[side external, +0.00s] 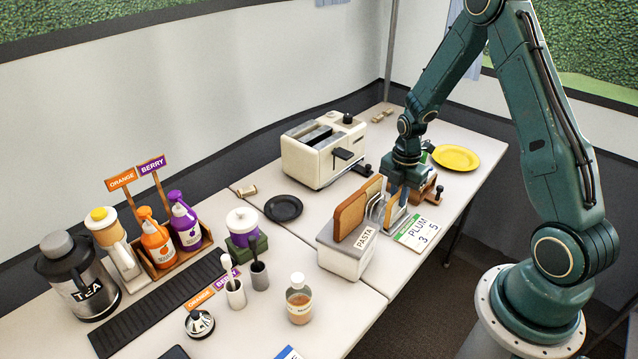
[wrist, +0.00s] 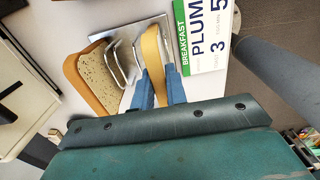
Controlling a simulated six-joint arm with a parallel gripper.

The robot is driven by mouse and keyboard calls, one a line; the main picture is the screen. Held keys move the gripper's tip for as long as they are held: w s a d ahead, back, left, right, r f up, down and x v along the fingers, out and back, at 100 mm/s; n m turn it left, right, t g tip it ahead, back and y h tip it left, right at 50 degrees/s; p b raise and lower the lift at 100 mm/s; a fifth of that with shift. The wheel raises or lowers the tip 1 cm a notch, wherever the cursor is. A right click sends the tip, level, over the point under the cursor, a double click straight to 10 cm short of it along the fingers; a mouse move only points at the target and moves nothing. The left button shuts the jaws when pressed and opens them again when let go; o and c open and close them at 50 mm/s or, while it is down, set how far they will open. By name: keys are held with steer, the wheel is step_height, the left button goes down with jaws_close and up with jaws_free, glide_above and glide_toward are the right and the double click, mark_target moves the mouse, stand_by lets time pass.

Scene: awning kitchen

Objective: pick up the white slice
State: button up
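The white slice (wrist: 152,48), pale with a tan crust edge, stands on edge at the right end of the wire rack in the wrist view. My gripper (wrist: 160,82) has its two blue fingers on either side of the slice and close against its faces, so it looks shut on it. In the side view, my gripper (side external: 397,207) points down at the rack's right end, and the slice is mostly hidden there. The slice still appears to be among the rack wires.
The rack (wrist: 122,55) stands beside a white box labelled PASTA (side external: 345,258). A PLUM card (side external: 414,232) lies just right of my gripper. A cream toaster (side external: 322,150), a black plate (side external: 283,208) and a yellow plate (side external: 456,158) are farther off.

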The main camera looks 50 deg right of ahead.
steer(key=shift+r, duration=0.2)
step_height(320, 180, up, 20)
steer(key=shift+f, duration=0.2)
stand_by(0.7)
stand_by(0.6)
